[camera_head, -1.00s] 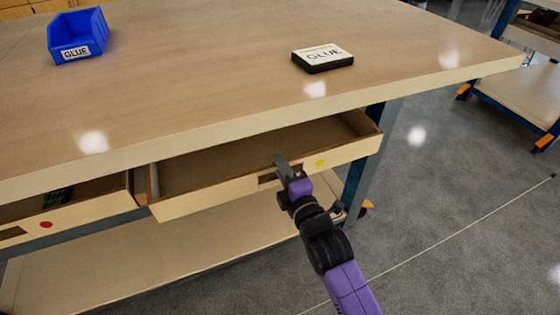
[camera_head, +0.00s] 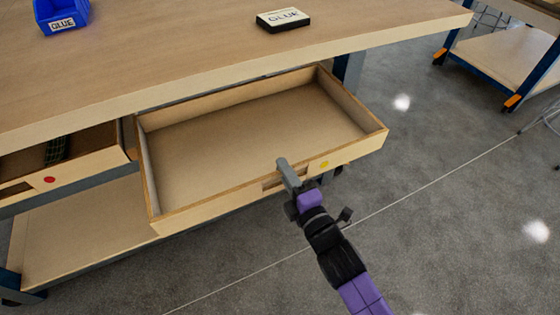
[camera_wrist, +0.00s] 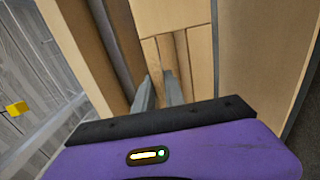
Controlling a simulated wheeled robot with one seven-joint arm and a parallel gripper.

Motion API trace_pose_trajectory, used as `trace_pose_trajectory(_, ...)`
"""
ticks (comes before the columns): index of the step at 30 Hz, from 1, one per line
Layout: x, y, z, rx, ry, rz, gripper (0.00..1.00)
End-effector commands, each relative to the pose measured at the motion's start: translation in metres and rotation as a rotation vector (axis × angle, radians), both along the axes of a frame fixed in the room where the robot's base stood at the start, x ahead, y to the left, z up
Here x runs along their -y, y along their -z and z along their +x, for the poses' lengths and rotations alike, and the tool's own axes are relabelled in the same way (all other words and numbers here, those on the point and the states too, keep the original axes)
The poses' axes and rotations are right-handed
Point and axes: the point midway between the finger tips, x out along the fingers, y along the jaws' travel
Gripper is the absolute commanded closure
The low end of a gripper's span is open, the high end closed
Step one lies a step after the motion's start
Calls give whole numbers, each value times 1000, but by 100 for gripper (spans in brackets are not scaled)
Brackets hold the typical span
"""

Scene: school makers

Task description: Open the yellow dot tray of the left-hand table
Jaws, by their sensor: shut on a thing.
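The yellow dot tray (camera_head: 215,212) is a wooden drawer under the table top, pulled well out, its inside empty. The yellow dot (camera_head: 324,164) is on its front panel, right of the handle slot. My gripper (camera_head: 286,170) is shut on the tray's front at the handle slot. In the wrist view, the two grey fingers (camera_wrist: 158,92) reach down at the wooden front panel; the exact grip at their tips is hard to see.
A red dot tray (camera_head: 95,165) sits to the left, partly open with a dark item inside. A lower shelf (camera_head: 85,230) lies below.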

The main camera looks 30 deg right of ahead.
Motion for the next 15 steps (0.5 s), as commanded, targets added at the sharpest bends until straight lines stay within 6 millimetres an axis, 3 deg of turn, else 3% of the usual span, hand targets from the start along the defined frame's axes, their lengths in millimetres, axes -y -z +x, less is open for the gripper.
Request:
trace_pose_trajectory(11, 0, 1, -2, -2, 0, 1, 100)
trace_pose_trajectory(12, 0, 1, -2, -2, 0, 1, 78)
trace_pose_trajectory(15, 0, 1, -1, -2, 0, 0, 64)
